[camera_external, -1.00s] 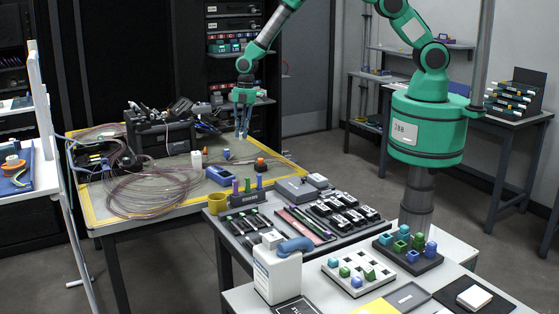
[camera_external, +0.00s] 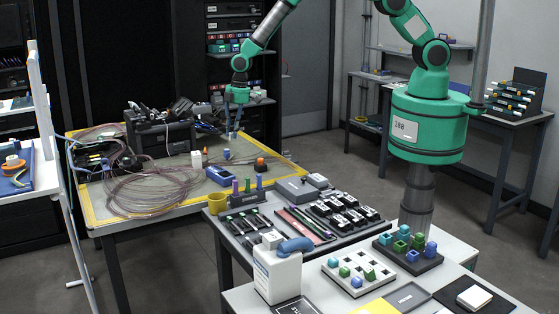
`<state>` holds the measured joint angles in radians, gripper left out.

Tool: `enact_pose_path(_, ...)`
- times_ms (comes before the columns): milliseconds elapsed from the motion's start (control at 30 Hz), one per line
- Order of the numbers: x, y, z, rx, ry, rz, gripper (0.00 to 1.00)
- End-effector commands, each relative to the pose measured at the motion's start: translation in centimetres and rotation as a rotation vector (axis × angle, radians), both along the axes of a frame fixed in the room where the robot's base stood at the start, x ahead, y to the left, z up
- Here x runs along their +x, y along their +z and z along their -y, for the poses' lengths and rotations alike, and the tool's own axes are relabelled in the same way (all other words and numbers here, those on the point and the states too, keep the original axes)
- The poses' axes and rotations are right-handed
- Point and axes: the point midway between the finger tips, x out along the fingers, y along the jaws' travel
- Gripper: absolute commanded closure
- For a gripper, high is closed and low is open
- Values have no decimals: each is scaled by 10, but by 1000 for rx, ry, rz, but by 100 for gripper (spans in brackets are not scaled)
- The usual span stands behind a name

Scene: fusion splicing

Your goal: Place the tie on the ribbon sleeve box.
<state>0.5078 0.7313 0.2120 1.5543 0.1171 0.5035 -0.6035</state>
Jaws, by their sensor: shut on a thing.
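My gripper (camera_external: 233,136) is in the external view, above the back of the yellow-edged work table, pointing down. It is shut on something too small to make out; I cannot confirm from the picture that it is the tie. I cannot tell for certain which object is the ribbon sleeve box. A small blue item (camera_external: 226,154) stands on the mat just below and left of the fingertips.
The yellow-edged table (camera_external: 111,223) holds coiled clear tubing (camera_external: 128,187), a black machine (camera_external: 163,137), a white bottle (camera_external: 196,159), a blue handheld device (camera_external: 220,176) and an orange-topped item (camera_external: 261,165). A grey tool table with trays stands in front.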

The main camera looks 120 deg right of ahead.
Motion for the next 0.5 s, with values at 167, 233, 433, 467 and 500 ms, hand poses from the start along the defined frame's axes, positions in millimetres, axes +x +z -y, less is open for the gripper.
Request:
enact_pose_path(167, 1, 0, 1, 0, 1, 0, 91)
enact_pose_path(233, 4, 0, 2, 0, 1, 0, 91)
enact_pose_path(433, 20, -2, 10, 0, 1, 1, 91)
enact_pose_path(467, 23, -3, 12, 0, 0, 0, 91)
enact_pose_path(500, 27, -4, 14, 1, 0, 0, 91)
